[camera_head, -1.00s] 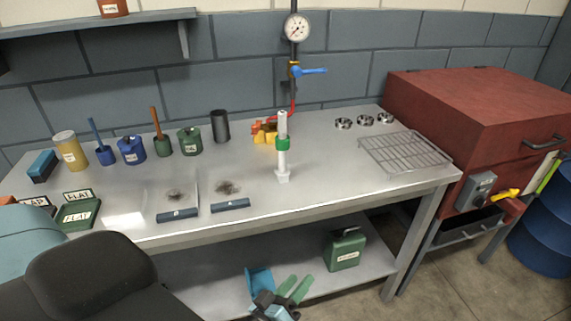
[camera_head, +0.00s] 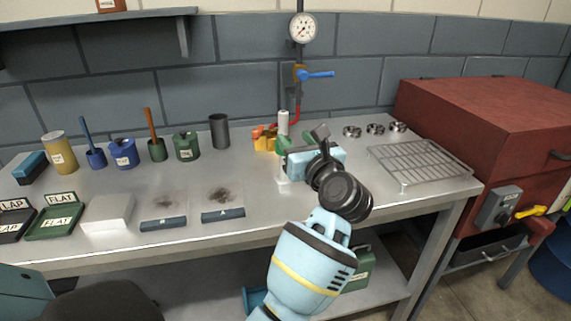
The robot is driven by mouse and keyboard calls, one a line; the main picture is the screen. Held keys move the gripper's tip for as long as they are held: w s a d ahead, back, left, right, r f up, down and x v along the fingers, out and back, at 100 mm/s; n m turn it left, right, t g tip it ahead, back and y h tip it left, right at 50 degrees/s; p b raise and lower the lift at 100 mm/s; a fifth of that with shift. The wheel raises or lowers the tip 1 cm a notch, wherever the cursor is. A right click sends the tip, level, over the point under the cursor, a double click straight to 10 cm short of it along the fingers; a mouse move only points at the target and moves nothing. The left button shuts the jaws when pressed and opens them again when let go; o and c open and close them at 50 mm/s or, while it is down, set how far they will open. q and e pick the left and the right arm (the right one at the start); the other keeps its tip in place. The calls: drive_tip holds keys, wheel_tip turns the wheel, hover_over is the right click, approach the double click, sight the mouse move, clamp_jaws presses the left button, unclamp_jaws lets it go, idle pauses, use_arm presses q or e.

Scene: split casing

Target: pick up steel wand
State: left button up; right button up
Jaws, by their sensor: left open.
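The steel wand (camera_head: 283,121) looks like a pale upright rod on a small white base, standing on the bench. Its top shows above my left gripper; its middle and green collar are largely hidden behind the gripper. My left gripper (camera_head: 295,148) is open at the wand, its light blue body just right of and in front of it. Green parts show beside the rod, but I cannot tell finger from collar, or whether the fingers touch the wand. My right gripper is not in view.
A wire rack (camera_head: 420,162) and several metal rings (camera_head: 375,128) lie right. Pots (camera_head: 187,147) and dark-smudged pads (camera_head: 223,208) are left. A red cabinet (camera_head: 500,125) stands right.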

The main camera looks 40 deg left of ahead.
sight(285, 127)
use_arm(q)
drive_tip(key=shift+w+r+n+h, duration=0.25)
drive_tip(key=shift+n+h, duration=0.05)
drive_tip(key=shift+n, duration=0.1)
drive_tip(key=shift+p+x, duration=0.3)
drive_tip(key=shift+x, duration=1.35)
drive_tip(key=x, duration=0.4)
drive_tip(key=shift+s+a+f+p, duration=0.1)
drive_tip(key=shift+a+f+p, duration=0.05)
drive_tip(key=shift+a+p, duration=0.2)
drive_tip(key=shift+d, duration=0.1)
clamp_jaws()
